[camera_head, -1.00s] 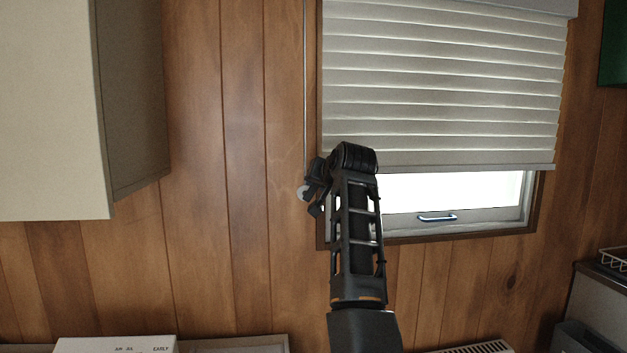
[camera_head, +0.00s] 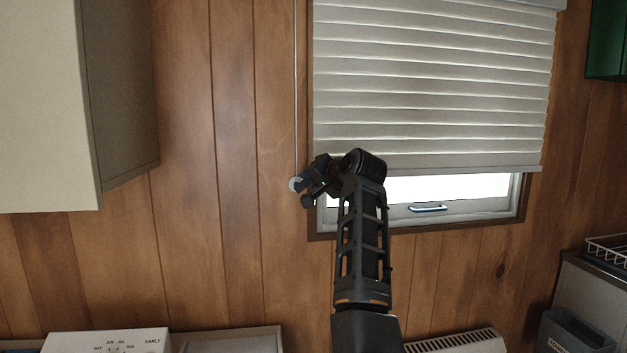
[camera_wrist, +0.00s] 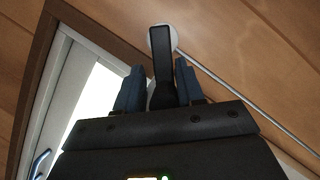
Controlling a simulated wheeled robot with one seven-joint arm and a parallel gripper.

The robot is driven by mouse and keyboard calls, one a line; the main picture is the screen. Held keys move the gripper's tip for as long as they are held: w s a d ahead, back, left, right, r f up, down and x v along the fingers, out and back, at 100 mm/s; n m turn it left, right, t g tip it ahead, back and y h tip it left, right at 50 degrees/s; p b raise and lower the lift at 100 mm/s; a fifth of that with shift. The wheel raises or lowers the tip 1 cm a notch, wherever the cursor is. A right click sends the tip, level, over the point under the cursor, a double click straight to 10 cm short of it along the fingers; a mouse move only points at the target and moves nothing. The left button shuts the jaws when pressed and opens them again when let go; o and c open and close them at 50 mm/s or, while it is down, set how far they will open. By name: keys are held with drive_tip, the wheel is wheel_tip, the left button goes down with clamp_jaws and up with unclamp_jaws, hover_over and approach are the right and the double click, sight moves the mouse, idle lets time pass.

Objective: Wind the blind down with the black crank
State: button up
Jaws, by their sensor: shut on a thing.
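The pale slatted blind (camera_head: 430,90) covers most of the window, with a bright strip of glass (camera_head: 400,188) showing below its bottom rail. The black crank (camera_wrist: 162,55) stands between the two fingers of my gripper (camera_wrist: 158,88) in the wrist view, on a round white mount. My gripper is shut on the crank. In the head view my gripper (camera_head: 310,186) is at the lower left corner of the window, beside the white round mount (camera_head: 294,184). The crank itself is hard to make out there.
A thin rod (camera_head: 295,90) runs up the wall from the mount. A pale wall cabinet (camera_head: 45,110) hangs at the left. A window handle (camera_head: 428,209) sits on the lower frame. A heater (camera_head: 460,343) and a wire rack (camera_head: 608,248) are lower right.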

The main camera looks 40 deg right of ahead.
drive_tip(key=shift+s+d+f, duration=0.3)
drive_tip(key=shift+d+f, duration=0.05)
drive_tip(key=shift+d, duration=0.2)
drive_tip(key=o, duration=0.8)
drive_tip(key=shift+w+r, duration=0.15)
drive_tip(key=shift+a+r, duration=0.1)
drive_tip(key=shift+a, duration=0.1)
